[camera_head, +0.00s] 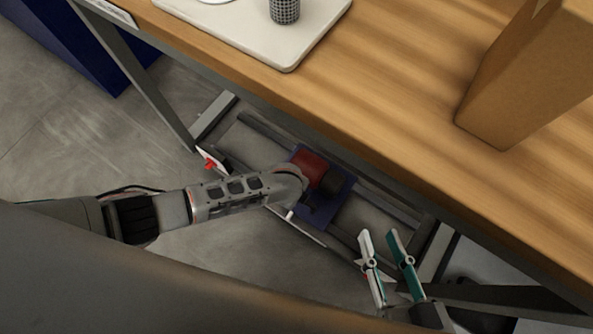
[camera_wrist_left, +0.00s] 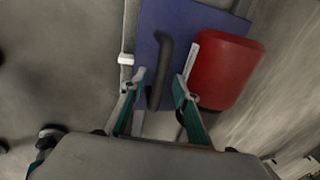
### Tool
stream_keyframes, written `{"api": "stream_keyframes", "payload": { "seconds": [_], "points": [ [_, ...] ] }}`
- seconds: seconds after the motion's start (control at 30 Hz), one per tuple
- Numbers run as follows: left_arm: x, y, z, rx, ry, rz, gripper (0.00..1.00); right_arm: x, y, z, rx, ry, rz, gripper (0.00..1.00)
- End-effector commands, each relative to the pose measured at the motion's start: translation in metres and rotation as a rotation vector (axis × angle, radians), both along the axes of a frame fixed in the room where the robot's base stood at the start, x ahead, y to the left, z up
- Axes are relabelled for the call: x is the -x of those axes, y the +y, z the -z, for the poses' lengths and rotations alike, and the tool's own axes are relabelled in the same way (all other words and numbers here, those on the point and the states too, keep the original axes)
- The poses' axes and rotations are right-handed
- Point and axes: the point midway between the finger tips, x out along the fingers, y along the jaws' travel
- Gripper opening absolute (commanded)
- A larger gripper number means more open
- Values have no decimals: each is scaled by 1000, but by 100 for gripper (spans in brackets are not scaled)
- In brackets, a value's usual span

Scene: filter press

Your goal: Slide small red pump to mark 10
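The small red pump (camera_head: 309,166) sits on a blue plate (camera_head: 341,205) on a pair of rails under the table. The left wrist view shows the red body (camera_wrist_left: 224,70), the blue plate (camera_wrist_left: 180,18) and a black curved handle (camera_wrist_left: 157,70). My left gripper (camera_wrist_left: 158,82) is open, with its fingers on either side of the handle and gaps showing. In the head view my left arm hides that gripper. My right gripper (camera_head: 382,236) is open and empty near the right end of the rails. Mark 10 cannot be read.
The wooden table (camera_head: 390,70) overhangs the rails (camera_head: 270,137). A white plate with a red sign (camera_head: 209,162) stands at the left rail end. A pale strip (camera_head: 300,229) runs along the front rail. A cardboard box (camera_head: 520,85) and a white board (camera_head: 250,33) are on the table.

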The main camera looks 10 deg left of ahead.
Motion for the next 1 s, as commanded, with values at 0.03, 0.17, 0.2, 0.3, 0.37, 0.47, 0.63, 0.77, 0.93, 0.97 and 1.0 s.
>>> {"api": "stream_keyframes", "payload": {
  "seconds": [0.03, 0.17, 0.2, 0.3, 0.37, 0.47, 0.63, 0.77, 0.93, 0.97, 1.0],
  "points": [
    [0, 1, 0, -1, 0, 0, 30, 0, 0, 0, -2, 1, 1, 29],
    [0, 1, -1, -1, 0, 0, 30, 2, 1, 1, -3, 5, 0, 29],
    [0, 1, -3, -1, 0, 0, 30, 1, 1, 1, -2, 4, 1, 29],
    [1, 1, -10, 0, 0, -1, 30, 1, 0, 0, -1, 3, 0, 29],
    [3, 1, -16, 1, 0, -1, 30, 1, 0, 0, -1, 2, 1, 29],
    [6, 3, -30, 0, -1, 1, 30, 0, 0, 0, -1, 1, 0, 29],
    [11, 4, -57, 3, -1, 0, 30, 0, 0, 0, 0, 0, 1, 29],
    [15, 5, -79, 3, -1, 0, 30, 0, 0, 0, 0, 0, 1, 29],
    [19, 7, -103, 2, 0, 0, 30, 0, 0, 0, 0, 0, 1, 29],
    [20, 7, -106, 1, -1, 0, 30, 0, 0, 0, 0, 0, 1, 29],
    [20, 8, -109, 1, -1, 0, 30, 0, 0, 0, 0, 0, 1, 29]
  ]
}}
